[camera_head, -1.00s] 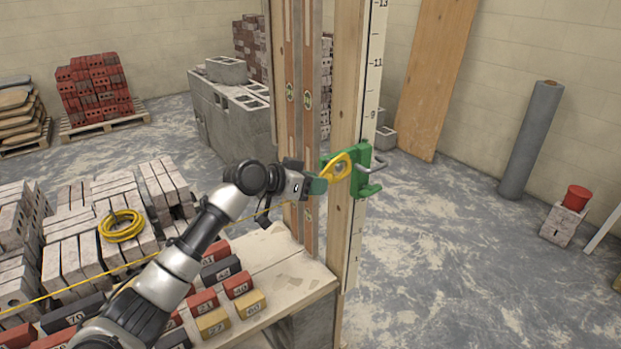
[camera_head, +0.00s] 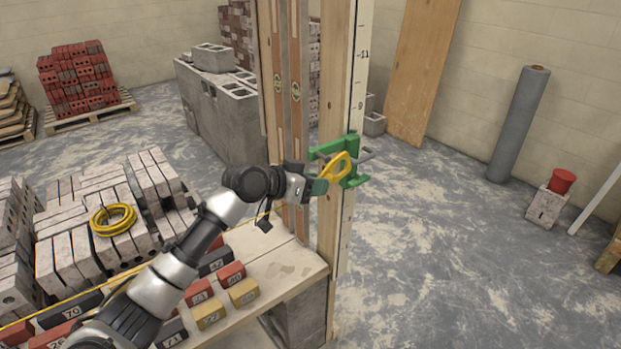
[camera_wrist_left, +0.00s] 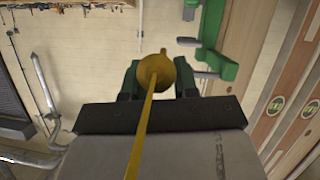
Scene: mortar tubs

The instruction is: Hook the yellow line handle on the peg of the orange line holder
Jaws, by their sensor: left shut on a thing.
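My left gripper (camera_head: 319,186) is shut on the yellow line handle (camera_head: 338,170), beside the timber post. The line holder in view (camera_head: 353,176) is green, not orange; it sits on the post's measuring staff and has a grey peg (camera_head: 366,155). In the head view the handle overlaps the holder. In the left wrist view the handle (camera_wrist_left: 155,72) lies between the green fingers, and the green holder (camera_wrist_left: 222,68) with its grey peg (camera_wrist_left: 188,42) is up and to the right, apart from the handle. No orange holder shows. My right gripper is out of view.
A coil of yellow line (camera_head: 113,220) lies on stacked bricks at left. The timber post (camera_head: 331,120) stands close to the gripper.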

